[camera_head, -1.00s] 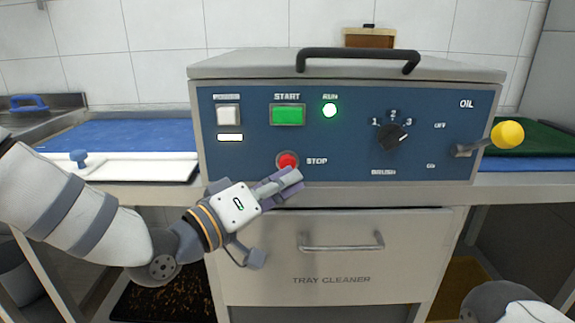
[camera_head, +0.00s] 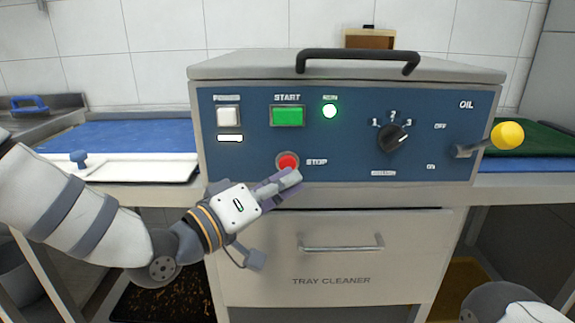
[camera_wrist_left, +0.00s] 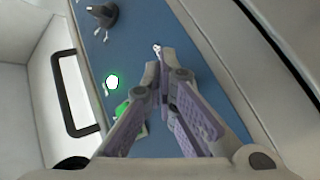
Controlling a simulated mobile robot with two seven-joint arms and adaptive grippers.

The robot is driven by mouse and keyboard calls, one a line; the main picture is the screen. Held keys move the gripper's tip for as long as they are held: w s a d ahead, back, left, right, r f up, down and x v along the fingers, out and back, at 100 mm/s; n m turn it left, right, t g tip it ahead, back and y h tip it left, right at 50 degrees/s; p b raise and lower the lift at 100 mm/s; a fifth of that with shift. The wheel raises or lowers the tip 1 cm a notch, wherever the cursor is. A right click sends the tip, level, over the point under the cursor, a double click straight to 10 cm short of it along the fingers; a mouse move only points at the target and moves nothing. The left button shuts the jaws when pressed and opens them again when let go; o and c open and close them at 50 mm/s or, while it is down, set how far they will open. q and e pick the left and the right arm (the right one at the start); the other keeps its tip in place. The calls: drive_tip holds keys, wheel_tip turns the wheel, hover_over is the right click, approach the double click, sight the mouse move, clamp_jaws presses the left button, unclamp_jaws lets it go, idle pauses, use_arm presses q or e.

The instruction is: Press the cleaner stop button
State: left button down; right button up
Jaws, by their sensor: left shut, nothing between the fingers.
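The red stop button (camera_head: 288,161) is on the blue front panel of the tray cleaner, left of the STOP label (camera_head: 316,161). My left gripper (camera_head: 295,177) is shut and empty. In the head view its fingertips are just below the button and cover its lower edge. I cannot tell whether they touch it. In the left wrist view my left gripper (camera_wrist_left: 160,55) points at the panel (camera_wrist_left: 195,70), and the red button is hidden behind the fingers. The green RUN lamp (camera_head: 329,110) is lit. My right gripper is not in view.
The green start button (camera_head: 287,115) and white power switch (camera_head: 228,115) are above the stop button. A brush knob (camera_head: 393,138) and yellow-tipped oil lever (camera_head: 507,135) are to the right. A drawer handle (camera_head: 341,243) is below, and a black lid handle (camera_head: 360,56) above.

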use_arm(q)
drive_tip(key=shift+w, duration=0.1)
drive_tip(key=shift+w, duration=0.35)
drive_tip(key=shift+w, duration=0.5)
idle(0.6)
drive_tip(key=shift+s+r, duration=0.1)
drive_tip(key=shift+s+p, duration=0.3)
drive_tip(key=shift+s, duration=0.55)
